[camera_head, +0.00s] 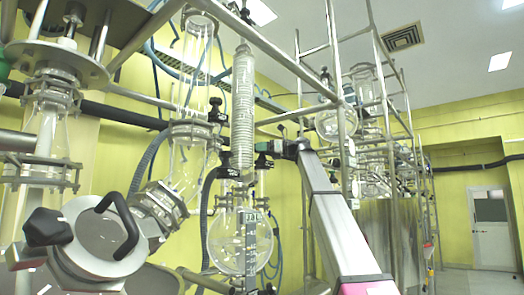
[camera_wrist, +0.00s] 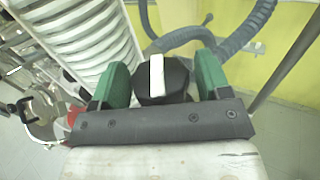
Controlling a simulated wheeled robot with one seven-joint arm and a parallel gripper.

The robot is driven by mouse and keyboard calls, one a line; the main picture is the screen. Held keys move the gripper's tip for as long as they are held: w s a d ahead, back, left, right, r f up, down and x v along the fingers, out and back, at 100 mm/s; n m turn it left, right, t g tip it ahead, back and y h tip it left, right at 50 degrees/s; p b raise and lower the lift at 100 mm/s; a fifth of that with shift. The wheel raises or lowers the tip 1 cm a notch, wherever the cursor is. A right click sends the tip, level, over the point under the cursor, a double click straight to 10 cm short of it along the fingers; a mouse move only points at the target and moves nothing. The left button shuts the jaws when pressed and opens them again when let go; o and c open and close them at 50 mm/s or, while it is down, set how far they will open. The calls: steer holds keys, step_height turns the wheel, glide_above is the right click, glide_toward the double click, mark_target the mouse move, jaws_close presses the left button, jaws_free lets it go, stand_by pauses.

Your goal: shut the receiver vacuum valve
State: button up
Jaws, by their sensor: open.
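A black round knob with a white bar across it (camera_wrist: 157,72), which looks like the valve knob, shows in the wrist view. The bar runs nearly up and down in that picture. My gripper (camera_wrist: 163,76) is open, with one green finger on each side of the knob. I cannot tell whether either finger touches it. In the head view my gripper (camera_head: 281,143) is at the end of my raised arm, beside black fittings above the round glass receiver flask (camera_head: 240,243). The knob between the fingers is hard to make out there.
A coiled glass condenser (camera_head: 243,108) stands above the flask. A metal pipe frame (camera_head: 337,135) rises close to my arm. A grey corrugated hose (camera_wrist: 240,28) passes behind the knob.

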steer(key=shift+c, duration=0.3)
steer(key=c, duration=0.7)
steer(key=shift+o, duration=0.2)
steer(key=m+t, duration=0.1)
steer(key=t, duration=0.1)
steer(key=m+t+h, duration=0.1)
steer(key=t, duration=0.1)
steer(key=shift+s+f+m, duration=0.1)
steer(key=shift+s+m, duration=0.2)
steer(key=m+t+h, duration=0.1)
steer(key=m+t, duration=0.1)
steer(key=m+t+h, duration=0.3)
steer(key=t+h, duration=0.1)
steer(key=t, duration=0.1)
steer(key=shift+w+m, duration=0.25)
steer(key=shift+m, duration=0.15)
steer(key=o, duration=0.7)
steer(key=shift+w, duration=0.1)
